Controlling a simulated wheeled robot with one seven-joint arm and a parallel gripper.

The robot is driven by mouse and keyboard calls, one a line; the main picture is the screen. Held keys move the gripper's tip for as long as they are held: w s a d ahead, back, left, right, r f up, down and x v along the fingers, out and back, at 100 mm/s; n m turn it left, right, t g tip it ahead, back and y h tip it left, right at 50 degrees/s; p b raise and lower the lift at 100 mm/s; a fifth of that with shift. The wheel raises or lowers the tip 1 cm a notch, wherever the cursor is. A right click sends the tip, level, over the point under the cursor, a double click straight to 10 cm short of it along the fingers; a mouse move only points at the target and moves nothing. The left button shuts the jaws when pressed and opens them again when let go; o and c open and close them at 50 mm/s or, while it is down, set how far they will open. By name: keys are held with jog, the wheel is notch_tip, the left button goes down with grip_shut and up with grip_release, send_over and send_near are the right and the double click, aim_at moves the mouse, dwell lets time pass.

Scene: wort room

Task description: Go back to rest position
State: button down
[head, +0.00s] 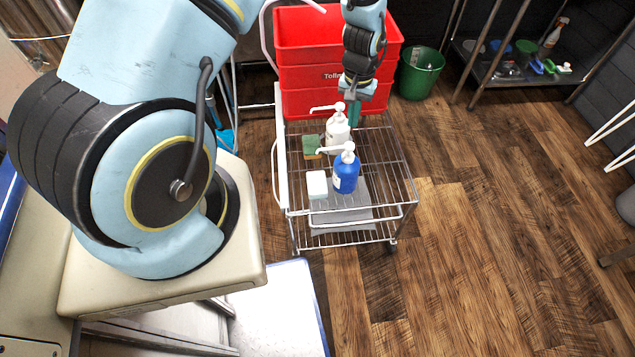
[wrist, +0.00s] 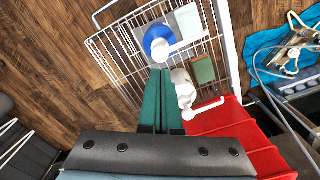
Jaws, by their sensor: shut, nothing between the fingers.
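My gripper (head: 354,112) is above the wire cart, close to the white pump bottle (head: 337,130). In the wrist view its two green fingers (wrist: 160,95) lie together with nothing between them. The white pump bottle also shows in the wrist view (wrist: 183,90), just right of the fingers; I cannot tell whether they touch it. A blue pump bottle (head: 346,173) stands nearer the front of the cart. It also shows in the wrist view (wrist: 160,38), beyond the fingertips.
The wire cart (head: 396,170) also holds a white block (head: 317,184) and a green-brown sponge (head: 312,147). Red crates (head: 325,75) stand stacked behind the bottles. A green bucket (head: 419,72) and a metal shelf (head: 510,78) are at the back right. The wooden floor right of the cart is clear.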

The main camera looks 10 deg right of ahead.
dwell(0.4)
jog(key=w+a+r+n, duration=0.3)
jog(key=w+a+r, duration=0.1)
jog(key=a+r, duration=0.95)
jog(key=s+a+r+n, duration=0.1)
jog(key=s+a+r, duration=0.3)
jog(key=a+r, duration=0.2)
jog(key=s+a+r+n+t, duration=0.1)
jog(key=s+a+r, duration=0.3)
jog(key=a, duration=0.6)
notch_tip(320, 180, up, 2)
jog(key=shift+a+r+n+t, duration=0.1)
jog(key=shift+a+n+t, duration=0.25)
jog(key=shift+n, duration=0.25)
